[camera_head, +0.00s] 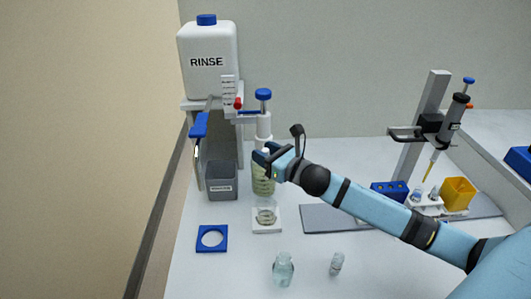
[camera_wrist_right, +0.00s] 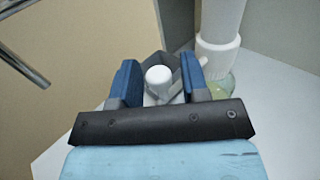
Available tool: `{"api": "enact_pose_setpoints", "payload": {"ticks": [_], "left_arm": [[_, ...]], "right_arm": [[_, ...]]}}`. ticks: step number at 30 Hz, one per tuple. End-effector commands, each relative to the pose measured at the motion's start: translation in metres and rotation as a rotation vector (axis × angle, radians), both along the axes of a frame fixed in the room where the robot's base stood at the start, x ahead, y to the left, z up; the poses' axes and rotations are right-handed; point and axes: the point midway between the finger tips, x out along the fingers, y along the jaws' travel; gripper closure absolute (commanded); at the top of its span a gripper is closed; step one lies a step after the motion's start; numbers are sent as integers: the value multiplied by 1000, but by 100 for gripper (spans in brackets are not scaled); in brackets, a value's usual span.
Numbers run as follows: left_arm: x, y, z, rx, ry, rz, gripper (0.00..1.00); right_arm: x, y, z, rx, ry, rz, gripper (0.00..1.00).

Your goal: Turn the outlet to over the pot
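The dispenser (camera_head: 263,125) is a white column with a blue knob, standing on a bottle of greenish liquid (camera_head: 263,182); its column also shows in the right wrist view (camera_wrist_right: 220,35). The outlet's white rounded end (camera_wrist_right: 158,76) sits between the fingers of my right gripper (camera_wrist_right: 158,85), with gaps visible on both sides. In the head view my right gripper (camera_head: 265,156) is at the dispenser and hides the outlet. The grey pot (camera_head: 221,182) stands left of the bottle, and part of it shows beyond the fingers. My left gripper is not in view.
A RINSE bottle (camera_head: 208,62) stands on a shelf above the pot, with a blue-handled tap (camera_head: 199,125) and a hanging tube. A small beaker (camera_head: 266,213) on a white base stands in front. A blue ring plate (camera_head: 212,239), glass bottle (camera_head: 283,269) and vial (camera_head: 336,263) lie nearer.

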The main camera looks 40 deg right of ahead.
Motion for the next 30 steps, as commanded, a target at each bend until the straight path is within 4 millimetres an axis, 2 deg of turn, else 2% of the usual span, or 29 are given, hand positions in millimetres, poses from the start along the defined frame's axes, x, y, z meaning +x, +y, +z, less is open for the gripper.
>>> {"api": "enact_pose_setpoints", "payload": {"ticks": [1,5,17,23,30], "left_arm": [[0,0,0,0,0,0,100],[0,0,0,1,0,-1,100],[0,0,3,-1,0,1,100],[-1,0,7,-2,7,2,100],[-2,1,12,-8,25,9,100]], "right_arm": [[0,0,0,0,0,0,71],[0,0,0,0,0,0,100],[2,5,1,4,0,-42,100],[9,14,2,5,-1,-154,100],[25,30,4,6,0,-365,100]]}}
